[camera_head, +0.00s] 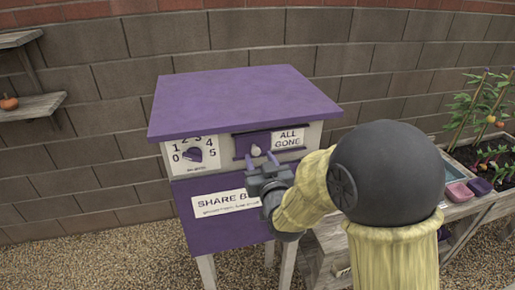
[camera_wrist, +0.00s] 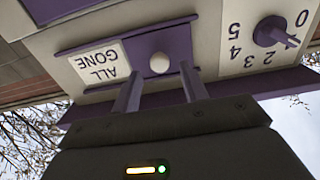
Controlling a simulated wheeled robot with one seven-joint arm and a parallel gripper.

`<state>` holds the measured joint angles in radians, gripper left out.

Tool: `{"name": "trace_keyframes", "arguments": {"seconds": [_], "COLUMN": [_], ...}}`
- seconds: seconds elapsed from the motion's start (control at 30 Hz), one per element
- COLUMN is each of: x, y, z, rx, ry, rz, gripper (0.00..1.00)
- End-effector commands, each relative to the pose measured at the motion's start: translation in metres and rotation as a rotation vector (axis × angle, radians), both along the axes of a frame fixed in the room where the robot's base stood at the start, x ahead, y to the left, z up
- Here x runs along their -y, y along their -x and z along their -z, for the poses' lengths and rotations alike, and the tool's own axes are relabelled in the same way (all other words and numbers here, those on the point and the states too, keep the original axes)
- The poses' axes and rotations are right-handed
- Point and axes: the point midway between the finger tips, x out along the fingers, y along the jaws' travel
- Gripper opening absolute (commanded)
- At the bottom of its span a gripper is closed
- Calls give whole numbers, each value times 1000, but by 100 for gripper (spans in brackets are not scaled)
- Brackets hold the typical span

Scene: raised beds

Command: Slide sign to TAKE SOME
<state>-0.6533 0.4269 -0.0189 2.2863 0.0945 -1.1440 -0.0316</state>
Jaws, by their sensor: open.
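The purple sliding panel (camera_head: 244,143) sits in a track on the front of a purple-roofed share box, with a pale round knob (camera_head: 256,150) on it. The white ALL GONE sign (camera_head: 289,138) shows to the panel's right; no TAKE SOME wording is visible. My gripper (camera_head: 261,160) is open and empty at the box front, just below the knob. In the upside-down wrist view, the knob (camera_wrist: 160,62) appears between my two fingertips (camera_wrist: 159,70), with the ALL GONE sign (camera_wrist: 99,62) at left. I cannot tell whether the fingers reach around the knob.
A number dial (camera_head: 193,154) is left of the track. A SHARE BOX label (camera_head: 222,204) is below it. A planter with plants (camera_head: 488,160) and small tubs (camera_head: 459,192) stands at right. Shelves with a small pumpkin (camera_head: 9,102) hang at far left.

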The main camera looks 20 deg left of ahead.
Motion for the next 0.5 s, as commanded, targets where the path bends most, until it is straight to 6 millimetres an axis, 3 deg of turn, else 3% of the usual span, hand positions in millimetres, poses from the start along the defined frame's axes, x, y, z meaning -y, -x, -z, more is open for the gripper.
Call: {"name": "trace_keyframes", "arguments": {"seconds": [0.2,0.5], "x": [-14,-16], "y": [-22,-26], "z": [-2,0], "rx": [-1,-1], "ry": [1,1], "rz": [0,0], "gripper": [44,44]}}
